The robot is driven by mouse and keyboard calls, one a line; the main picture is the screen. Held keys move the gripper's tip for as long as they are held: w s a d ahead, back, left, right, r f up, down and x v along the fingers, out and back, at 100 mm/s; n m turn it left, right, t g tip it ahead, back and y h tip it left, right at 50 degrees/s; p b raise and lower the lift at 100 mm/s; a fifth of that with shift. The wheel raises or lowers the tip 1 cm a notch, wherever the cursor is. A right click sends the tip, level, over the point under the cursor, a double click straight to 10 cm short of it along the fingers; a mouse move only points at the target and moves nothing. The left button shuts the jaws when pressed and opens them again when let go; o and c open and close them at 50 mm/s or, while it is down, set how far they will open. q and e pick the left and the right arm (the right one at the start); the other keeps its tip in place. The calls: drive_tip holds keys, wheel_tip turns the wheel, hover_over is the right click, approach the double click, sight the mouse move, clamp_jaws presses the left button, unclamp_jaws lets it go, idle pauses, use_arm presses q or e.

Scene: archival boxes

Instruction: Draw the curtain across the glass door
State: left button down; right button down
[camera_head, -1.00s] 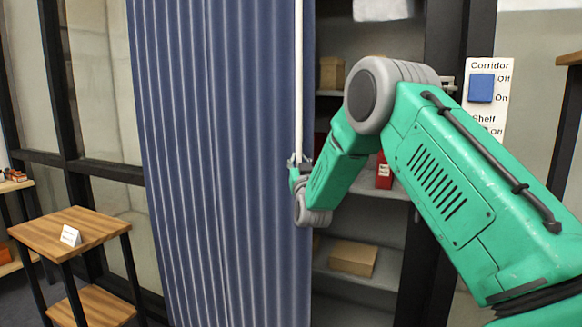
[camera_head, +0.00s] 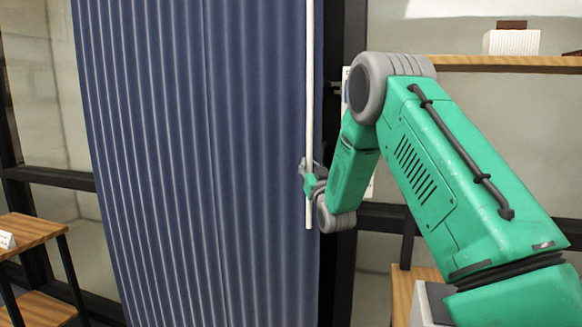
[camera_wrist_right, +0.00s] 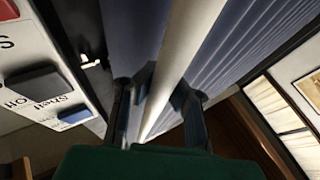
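The blue pleated curtain (camera_head: 200,150) hangs across the middle of the head view, its right edge close to a dark upright frame (camera_head: 345,250). A white rod (camera_head: 310,90) hangs in front of that edge. My right gripper (camera_head: 309,180) is around the rod near its lower end. No glass shows between the curtain and the dark frame. My left gripper is out of view.
A switch panel (camera_wrist_right: 40,60) stands close beside the gripper in the right wrist view; my arm mostly hides it in the head view. A wooden side table (camera_head: 30,232) stands at left. A wooden shelf (camera_head: 500,64) with a white box (camera_head: 511,42) is at right.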

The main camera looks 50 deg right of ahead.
drive_tip(key=s, duration=0.1)
drive_tip(key=s+d, duration=0.1)
drive_tip(key=s, duration=0.1)
drive_tip(key=shift+s+r+p, duration=0.15)
drive_tip(key=shift+s+p, duration=0.1)
drive_tip(key=shift+p, duration=0.05)
drive_tip(key=shift+s+d, duration=0.1)
drive_tip(key=shift+s, duration=0.1)
drive_tip(key=shift+d+f, duration=0.1)
drive_tip(key=shift+f, duration=0.1)
